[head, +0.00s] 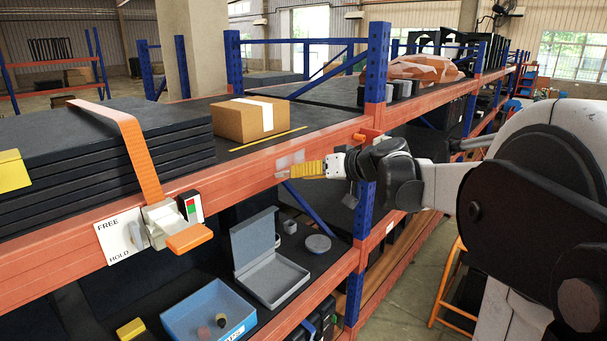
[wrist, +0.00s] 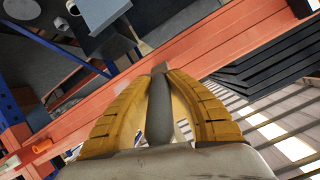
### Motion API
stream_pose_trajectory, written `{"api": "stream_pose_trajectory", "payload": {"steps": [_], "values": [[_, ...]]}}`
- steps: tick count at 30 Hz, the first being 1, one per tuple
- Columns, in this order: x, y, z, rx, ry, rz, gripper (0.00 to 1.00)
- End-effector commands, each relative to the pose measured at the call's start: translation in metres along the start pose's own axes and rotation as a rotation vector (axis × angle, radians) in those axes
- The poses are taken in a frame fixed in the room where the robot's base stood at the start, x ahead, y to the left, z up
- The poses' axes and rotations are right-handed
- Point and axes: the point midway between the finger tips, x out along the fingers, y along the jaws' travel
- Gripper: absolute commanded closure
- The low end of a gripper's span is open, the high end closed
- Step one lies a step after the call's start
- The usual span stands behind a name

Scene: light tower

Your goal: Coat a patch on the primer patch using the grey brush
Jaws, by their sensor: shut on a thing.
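My gripper (head: 294,170), with yellow ridged fingers, is at the front face of the orange shelf beam in the head view. In the wrist view its fingers (wrist: 162,80) are closed around the dark grey brush (wrist: 159,110). The brush points away from the palm toward the beam. A pale grey primer patch (head: 289,160) shows on the beam just beside and above the fingertips. I cannot tell whether the brush tip touches the patch. In the head view the fingers hide most of the brush.
A cardboard box (head: 250,119) stands on the shelf above the beam. A blue upright post (head: 376,70) rises near my wrist. At left are black panels (head: 90,150), an orange strap and a FREE/HOLD plate (head: 122,236). Below are an open grey case (head: 272,275) and a blue bin (head: 185,315).

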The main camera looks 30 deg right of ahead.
Motion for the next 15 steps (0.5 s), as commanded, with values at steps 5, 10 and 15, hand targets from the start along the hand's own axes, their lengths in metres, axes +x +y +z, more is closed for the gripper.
{"api": "stream_pose_trajectory", "payload": {"steps": [5,10,15], "values": [[0.0036,-0.0006,-0.0012,0.000,0.000,-0.001,1.00],[0.0067,-0.0009,-0.0024,0.000,0.000,-0.001,1.00],[0.0098,-0.0013,-0.0035,0.000,0.000,0.000,1.00]]}}
